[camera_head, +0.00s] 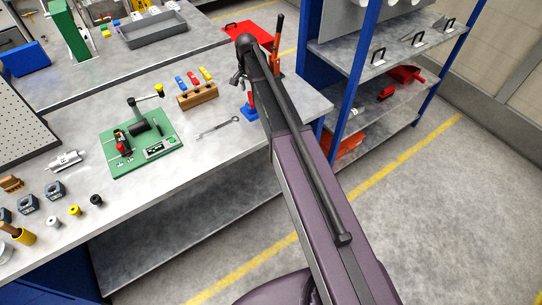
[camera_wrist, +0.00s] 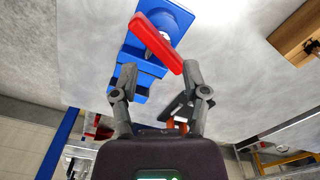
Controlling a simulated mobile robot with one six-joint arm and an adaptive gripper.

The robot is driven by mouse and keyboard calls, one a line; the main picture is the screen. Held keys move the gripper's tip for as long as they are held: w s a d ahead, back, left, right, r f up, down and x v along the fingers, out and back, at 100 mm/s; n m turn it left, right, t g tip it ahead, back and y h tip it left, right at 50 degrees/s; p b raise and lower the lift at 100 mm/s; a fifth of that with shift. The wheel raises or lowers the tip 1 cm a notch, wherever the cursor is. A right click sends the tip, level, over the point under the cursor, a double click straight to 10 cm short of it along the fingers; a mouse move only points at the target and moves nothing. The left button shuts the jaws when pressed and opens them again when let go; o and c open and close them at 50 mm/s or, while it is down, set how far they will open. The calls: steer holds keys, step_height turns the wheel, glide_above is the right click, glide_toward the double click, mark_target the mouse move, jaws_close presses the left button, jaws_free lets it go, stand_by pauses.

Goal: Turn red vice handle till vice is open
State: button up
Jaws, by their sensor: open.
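The vice is blue with a red bar handle. In the wrist view the blue vice (camera_wrist: 170,12) lies ahead of my gripper (camera_wrist: 160,70), and its red handle (camera_wrist: 155,42) slants from upper left to lower right. The handle's lower end lies between the two fingertips in the picture, close to the right one; I cannot tell whether they touch. The fingers are spread apart and hold nothing. In the head view my gripper (camera_head: 239,80) is above the bench's right end, and the blue vice (camera_head: 249,109) is partly hidden behind my arm. The vice jaws' opening cannot be made out.
On the bench (camera_head: 200,155) a wrench (camera_head: 217,127) lies left of the vice. A wooden block with coloured tools (camera_head: 197,96) and a green fixture plate (camera_head: 140,145) stand farther left. A blue-framed shelf (camera_head: 345,110) stands right of the bench. Floor at lower right is clear.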

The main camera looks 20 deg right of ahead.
steer(key=shift+r+p, duration=4.25)
steer(key=shift+r, duration=0.3)
steer(key=s+f+n+b, duration=0.2)
steer(key=s+f+b, duration=0.3)
steer(key=s, duration=0.5)
steer(key=s+f+n+b, duration=0.3)
steer(key=s+f+b, duration=0.3)
steer(key=s, duration=0.3)
steer(key=s+f+n+b, duration=0.3)
steer(key=s+f+b, duration=0.2)
steer(key=s, duration=0.5)
steer(key=shift+s+f+b, duration=0.3)
steer(key=shift+s+f, duration=0.05)
steer(key=shift+a+r, duration=0.1)
step_height(320, 180, up, 17)
steer(key=p, duration=1.7)
glide_above(250, 96)
steer(key=shift+w+f+m, duration=0.15)
steer(key=shift+f+m, duration=0.1)
steer(key=shift+m, duration=0.05)
steer(key=shift+f+b, duration=0.15)
steer(key=shift+b, duration=0.2)
step_height(250, 96, down, 14)
steer(key=b, duration=1.3)
steer(key=shift+r, duration=0.25)
